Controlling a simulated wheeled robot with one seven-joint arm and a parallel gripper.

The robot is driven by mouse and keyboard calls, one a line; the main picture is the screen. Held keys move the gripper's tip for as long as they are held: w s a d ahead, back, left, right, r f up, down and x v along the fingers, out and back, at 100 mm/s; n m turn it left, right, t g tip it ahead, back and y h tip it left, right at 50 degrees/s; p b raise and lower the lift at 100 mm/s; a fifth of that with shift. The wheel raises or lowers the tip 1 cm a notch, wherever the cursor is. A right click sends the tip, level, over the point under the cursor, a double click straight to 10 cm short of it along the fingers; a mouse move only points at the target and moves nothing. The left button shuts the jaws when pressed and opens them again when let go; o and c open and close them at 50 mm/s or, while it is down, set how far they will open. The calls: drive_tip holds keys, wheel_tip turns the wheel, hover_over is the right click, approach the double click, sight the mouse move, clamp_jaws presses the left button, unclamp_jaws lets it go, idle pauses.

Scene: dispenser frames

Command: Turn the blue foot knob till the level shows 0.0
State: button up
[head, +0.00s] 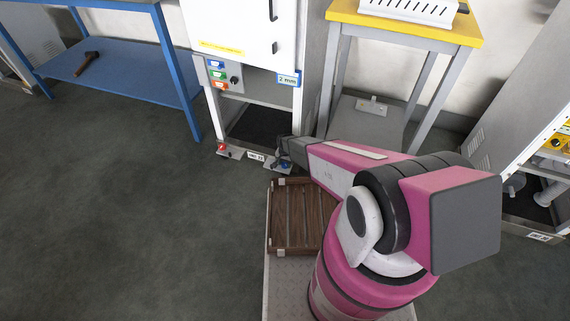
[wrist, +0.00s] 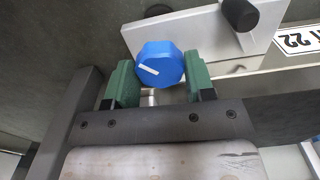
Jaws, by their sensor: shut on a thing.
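The blue foot knob (wrist: 160,64) is a faceted knob with a white mark on its face. In the wrist view it sits between the two green finger pads of my gripper (wrist: 160,82), which is shut on it. In the head view my gripper (head: 283,155) reaches down to the foot of the white dispenser cabinet (head: 240,28), and the blue knob (head: 285,166) shows there only as a small spot. A red foot knob (head: 221,148) is at the cabinet's left foot.
A slatted wooden crate (head: 290,215) is on my base. A blue bench (head: 120,70) with a hammer-like tool (head: 87,63) stands left, a yellow-topped table (head: 405,25) right of the cabinet. Another machine is at the far right. The floor at left is clear.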

sight(285, 164)
idle(0.3)
drive_tip(key=o, duration=0.6)
drive_tip(key=shift+o, duration=0.2)
drive_tip(key=shift+r, duration=0.1)
wheel_tip(285, 164, up, 11)
drive_tip(key=shift+f, duration=0.2)
